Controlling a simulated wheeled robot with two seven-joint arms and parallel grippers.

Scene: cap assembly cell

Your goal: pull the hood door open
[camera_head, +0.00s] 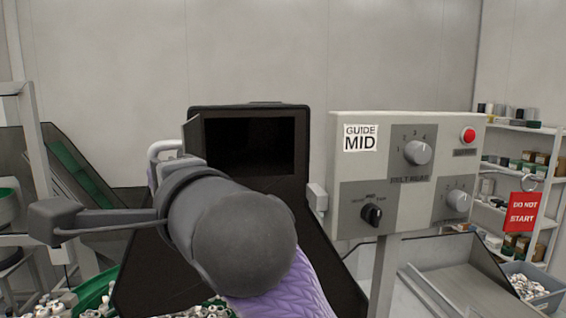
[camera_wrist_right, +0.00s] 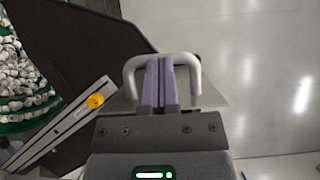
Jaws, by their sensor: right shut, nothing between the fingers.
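The hood (camera_head: 298,118) is a black housing with a dark rectangular opening that shows in the head view. Its grey door (camera_head: 192,136) stands swung out at the left side of the opening. The door's pale loop handle (camera_head: 160,147) is partly covered by my right wrist. In the right wrist view, my right gripper (camera_wrist_right: 159,62) has its purple fingers shut together. They lie within the width of the handle (camera_wrist_right: 131,74) and overlap its crossbar, with nothing between them. Whether they touch it I cannot tell. My left gripper is not in view.
A control panel (camera_head: 408,133) with knobs and a red button stands right of the hood. A red sign (camera_head: 523,212) and shelves (camera_head: 530,128) are further right. Green trays of small white parts (camera_wrist_right: 22,117) lie at the left in the wrist view. Open floor (camera_wrist_right: 265,60) shows at right.

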